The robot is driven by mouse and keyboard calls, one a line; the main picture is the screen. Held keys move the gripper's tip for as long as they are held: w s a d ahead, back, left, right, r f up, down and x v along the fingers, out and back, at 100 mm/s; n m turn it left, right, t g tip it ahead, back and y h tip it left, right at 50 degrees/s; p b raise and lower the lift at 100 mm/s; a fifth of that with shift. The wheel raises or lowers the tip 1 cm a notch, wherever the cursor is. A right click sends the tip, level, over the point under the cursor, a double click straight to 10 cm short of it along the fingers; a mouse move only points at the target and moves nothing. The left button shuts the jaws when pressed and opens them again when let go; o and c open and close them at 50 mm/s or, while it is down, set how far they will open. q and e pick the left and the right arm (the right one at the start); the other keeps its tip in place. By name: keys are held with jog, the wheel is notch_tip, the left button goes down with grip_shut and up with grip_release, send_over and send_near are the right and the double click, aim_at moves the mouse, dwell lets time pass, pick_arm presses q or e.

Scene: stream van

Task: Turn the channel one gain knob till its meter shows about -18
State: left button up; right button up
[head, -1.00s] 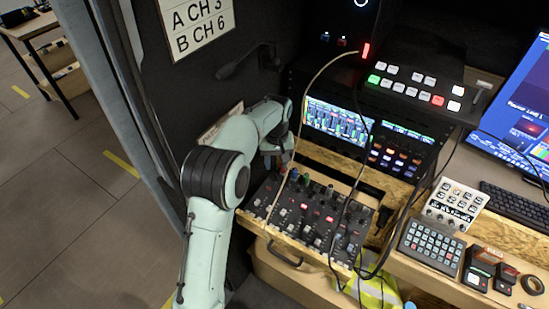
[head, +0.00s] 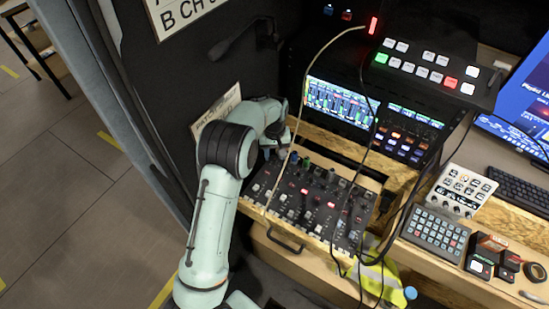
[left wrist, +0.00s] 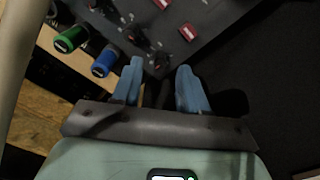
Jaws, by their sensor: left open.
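The black mixer panel (head: 322,222) lies on a wooden drawer-like shelf, with rows of knobs and lit red buttons. A green knob (left wrist: 70,38) and a blue knob (left wrist: 106,60) show at its edge in the left wrist view. My left gripper (left wrist: 160,76) is open, with its blue fingertips close to a small dark knob (left wrist: 158,62); I cannot tell whether they touch it. In the head view my left gripper (head: 272,150) is at the panel's back left corner, its fingers mostly hidden. The meter screen (head: 340,102) shows coloured bars, too small to read. I cannot tell which knob is channel one gain.
A pale cable (head: 296,130) hangs across the panel beside my left gripper, and dark cables (head: 362,140) cross its right side. A switcher with lit buttons (head: 425,70) stands behind. A button pad (head: 434,236) and a keyboard (head: 515,190) are at the right.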

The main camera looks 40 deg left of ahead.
aim_at(275, 161)
pick_arm(q)
jog(key=shift+f, duration=1.45)
grip_shut()
jog(key=shift+m, duration=1.6)
grip_release()
